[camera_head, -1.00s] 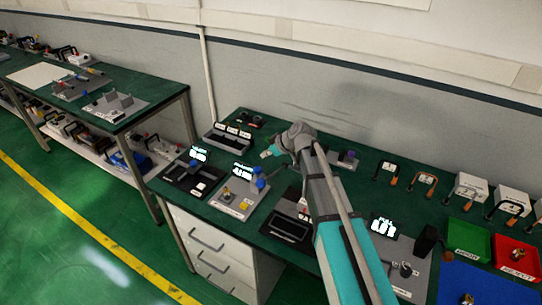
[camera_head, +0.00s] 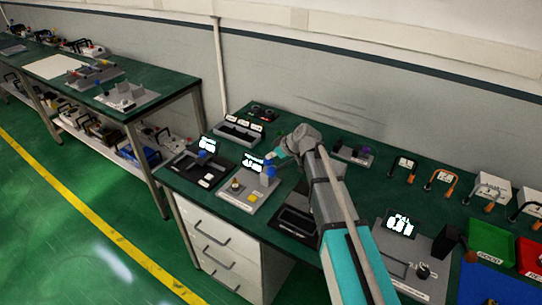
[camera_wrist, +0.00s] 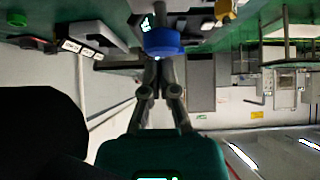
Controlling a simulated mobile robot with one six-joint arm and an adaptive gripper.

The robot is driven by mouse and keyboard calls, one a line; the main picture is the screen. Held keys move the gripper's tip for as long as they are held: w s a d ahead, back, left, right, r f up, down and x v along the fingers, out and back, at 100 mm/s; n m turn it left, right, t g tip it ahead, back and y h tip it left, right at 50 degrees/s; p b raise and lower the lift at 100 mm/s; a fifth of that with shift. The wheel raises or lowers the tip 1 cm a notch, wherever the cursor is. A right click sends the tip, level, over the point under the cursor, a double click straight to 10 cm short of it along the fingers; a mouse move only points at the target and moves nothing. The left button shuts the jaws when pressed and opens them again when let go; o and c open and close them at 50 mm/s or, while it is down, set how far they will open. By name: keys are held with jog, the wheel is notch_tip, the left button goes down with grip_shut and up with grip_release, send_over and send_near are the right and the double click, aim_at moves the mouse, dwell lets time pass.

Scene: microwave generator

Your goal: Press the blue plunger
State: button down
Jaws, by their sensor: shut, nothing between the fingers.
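The blue plunger (camera_head: 269,170) stands on a grey fixture plate (camera_head: 248,204) with a lit screen, on the green bench. In the wrist view the blue plunger cap (camera_wrist: 162,42) is large and lies just beyond my fingertips. My gripper (camera_wrist: 158,62) is shut and empty, its two fingers together and pointing at the cap. In the head view my gripper (camera_head: 279,155) is close beside the plunger, just up and right of it. I cannot tell whether the fingertips touch the cap.
A black device with a screen (camera_head: 198,170) is left of the fixture. A dark tray (camera_head: 297,222) is on its right, near my arm. Green (camera_head: 490,243) and red (camera_head: 530,258) bins stand at the far right. The wall is behind the bench.

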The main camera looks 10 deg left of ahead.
dwell(0.4)
jog(key=shift+s+f+b, duration=0.15)
jog(key=shift+f+b, duration=0.9)
jog(key=shift+b, duration=0.1)
jog(key=shift+r, duration=0.15)
notch_tip(320, 180, up, 2)
jog(key=p, duration=0.3)
jog(key=shift+r, duration=0.2)
jog(key=shift+d+r+p, duration=0.25)
jog(key=shift+r+p, duration=0.85)
jog(key=p+v, duration=0.6)
jog(key=v, duration=0.3)
jog(key=shift+d, duration=0.2)
jog(key=shift+s, duration=0.1)
